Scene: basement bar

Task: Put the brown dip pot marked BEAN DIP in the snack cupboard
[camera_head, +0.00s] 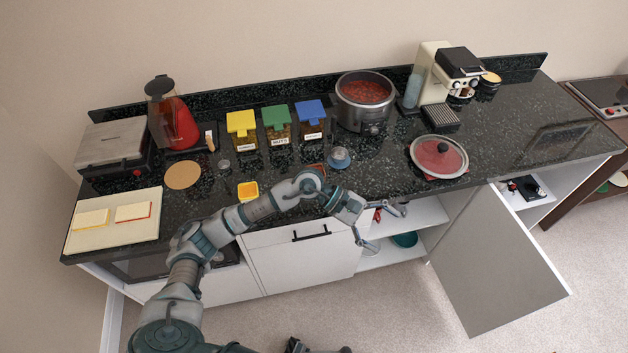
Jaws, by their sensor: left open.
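I cannot make out a brown pot marked BEAN DIP; the labels are too small to read. Below the counter, an open cupboard (424,212) shows shelves with a teal bowl (405,239) and small red items. Beside it, a grey door (497,262) stands swung out into the room. I cannot tell which cupboard is the snack one. My left gripper (388,228) is open and empty, in front of the shelves just below the counter's front edge. My left arm hides part of the counter front. My right gripper is not clearly in view.
Another open compartment (530,192) is right of the door.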

